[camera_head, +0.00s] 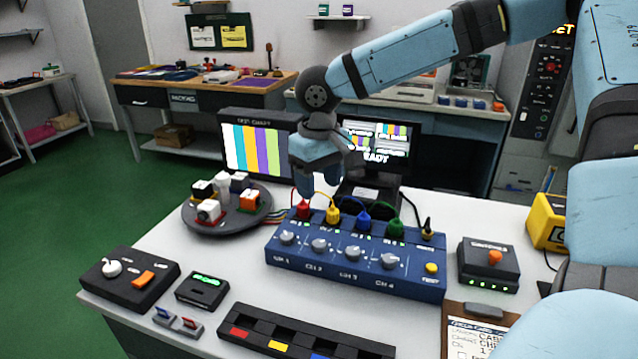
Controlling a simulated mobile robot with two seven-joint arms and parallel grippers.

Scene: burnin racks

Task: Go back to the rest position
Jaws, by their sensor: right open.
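My right gripper (316,185) hangs at the end of my blue arm, pointing down above the back left part of the blue four-channel box (350,262). It is open, and I see nothing held in it. Red (303,209), yellow (333,214), blue (364,220) and green (397,228) plugs stand upright along the back of the box, with cables running from them. The gripper tips are close behind and above the red and yellow plugs; I cannot tell whether they touch. My left gripper is not in view.
A round turntable (190,225) with several small coloured parts stands left of the box. Two monitors (228,119) stand behind. A black slotted tray (287,342), a black switch box (129,279) and a clipboard (450,309) lie in front.

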